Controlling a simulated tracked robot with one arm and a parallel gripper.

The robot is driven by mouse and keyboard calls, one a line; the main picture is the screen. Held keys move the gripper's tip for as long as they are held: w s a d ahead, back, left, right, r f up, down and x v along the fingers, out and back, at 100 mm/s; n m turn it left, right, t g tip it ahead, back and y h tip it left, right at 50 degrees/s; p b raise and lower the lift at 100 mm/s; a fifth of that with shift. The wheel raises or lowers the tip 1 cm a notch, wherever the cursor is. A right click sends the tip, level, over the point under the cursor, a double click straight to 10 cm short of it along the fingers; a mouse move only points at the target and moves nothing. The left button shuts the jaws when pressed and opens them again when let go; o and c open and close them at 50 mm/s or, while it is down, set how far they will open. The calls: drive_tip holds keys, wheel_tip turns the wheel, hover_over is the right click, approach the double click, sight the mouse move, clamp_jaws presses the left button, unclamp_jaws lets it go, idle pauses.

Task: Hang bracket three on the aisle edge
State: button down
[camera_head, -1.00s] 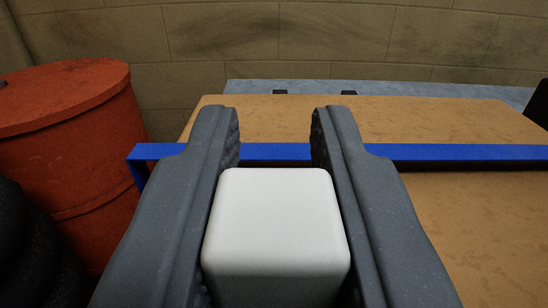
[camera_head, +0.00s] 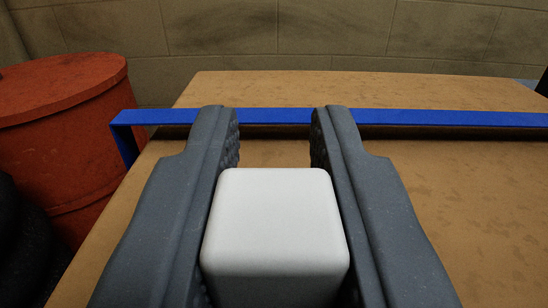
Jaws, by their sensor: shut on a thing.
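My gripper (camera_head: 275,125) has two dark grey padded fingers, shut on a white rounded block (camera_head: 275,220) that sits between them. The block looks like part of the bracket, but its underside is hidden and no number shows. A long blue bar (camera_head: 450,118) runs across the picture beyond the block, behind the fingers. Its left end bends down at the table's left edge. The bar spans a brown tabletop (camera_head: 470,210). I cannot tell which edge is the aisle edge, or whether the block touches the table.
A red drum (camera_head: 70,150) stands left of the table, with a black rounded object (camera_head: 25,240) in front of it. A pale block wall (camera_head: 330,30) closes the back. A dark object (camera_head: 543,82) shows at the right edge. The tabletop right of my gripper is clear.

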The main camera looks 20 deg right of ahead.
drive_tip(key=shift+f, duration=0.15)
drive_tip(key=c, duration=1.2)
unclamp_jaws()
drive_tip(key=b+v, duration=0.2)
drive_tip(key=v, duration=0.2)
drive_tip(key=b+v, duration=0.2)
drive_tip(key=v, duration=0.3)
drive_tip(key=b+v, duration=0.3)
drive_tip(key=v, duration=0.1)
drive_tip(key=shift+s+a+f, duration=0.2)
drive_tip(key=shift+f, duration=0.1)
drive_tip(key=shift+s+r+b, duration=0.1)
drive_tip(key=shift+s+b, duration=0.05)
drive_tip(key=shift+b, duration=0.2)
drive_tip(key=shift+r, duration=0.1)
